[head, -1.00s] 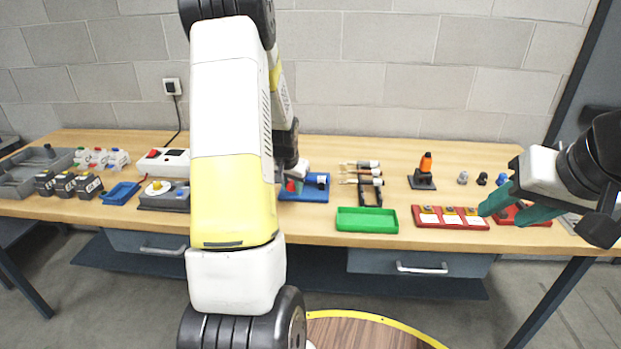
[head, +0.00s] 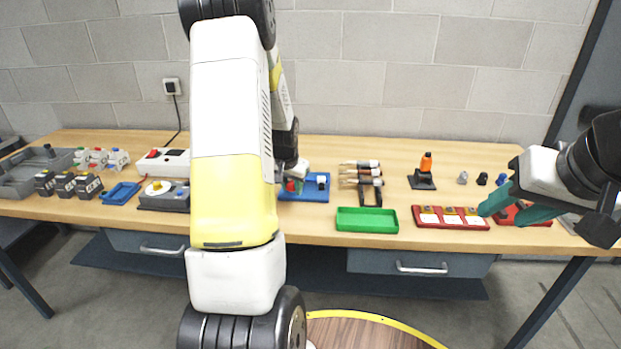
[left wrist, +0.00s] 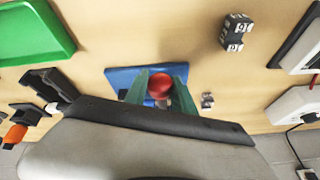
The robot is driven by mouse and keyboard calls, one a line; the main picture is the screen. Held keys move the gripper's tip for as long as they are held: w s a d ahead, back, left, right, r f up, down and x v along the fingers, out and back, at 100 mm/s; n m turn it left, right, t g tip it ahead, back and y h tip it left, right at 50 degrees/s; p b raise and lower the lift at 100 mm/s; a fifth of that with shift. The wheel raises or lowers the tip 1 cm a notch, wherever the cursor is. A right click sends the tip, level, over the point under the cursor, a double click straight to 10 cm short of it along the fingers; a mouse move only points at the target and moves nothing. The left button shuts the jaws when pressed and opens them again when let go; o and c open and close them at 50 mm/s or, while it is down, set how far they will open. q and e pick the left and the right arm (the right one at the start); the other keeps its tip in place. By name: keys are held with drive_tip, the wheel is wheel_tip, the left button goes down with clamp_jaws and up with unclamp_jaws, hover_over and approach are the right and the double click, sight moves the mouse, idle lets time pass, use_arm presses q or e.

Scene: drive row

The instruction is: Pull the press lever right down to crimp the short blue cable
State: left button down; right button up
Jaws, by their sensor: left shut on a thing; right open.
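The press has a blue base (head: 318,193) on the bench, partly hidden behind my left arm. Its lever ends in a red knob (head: 290,186), which also shows in the left wrist view (left wrist: 160,84). My left gripper (head: 293,184) is shut on the red knob, with one green finger on either side of it in the left wrist view (left wrist: 162,88). The knob is low, close above the blue base. The lever arm and the short blue cable cannot be made out. My right gripper (head: 508,203) is open and empty above the right end of the bench.
A green tray (head: 367,226) stands at the bench's front edge, right of the press. A black rack with several cables (head: 361,173) is behind it. A red tray (head: 450,224) with labelled compartments lies further right. An orange-topped tool (head: 425,163) stands behind.

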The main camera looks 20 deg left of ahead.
use_arm(q)
drive_tip(key=shift+s+f, duration=0.15)
drive_tip(key=shift+f, duration=0.65)
drive_tip(key=shift+s+f, duration=0.15)
drive_tip(key=shift+f, duration=0.6)
drive_tip(key=c, duration=1)
unclamp_jaws()
drive_tip(key=shift+w, duration=0.1)
drive_tip(key=shift+c, duration=0.2)
drive_tip(key=shift+r, duration=0.1)
drive_tip(key=shift+r, duration=0.25)
drive_tip(key=v, duration=0.7)
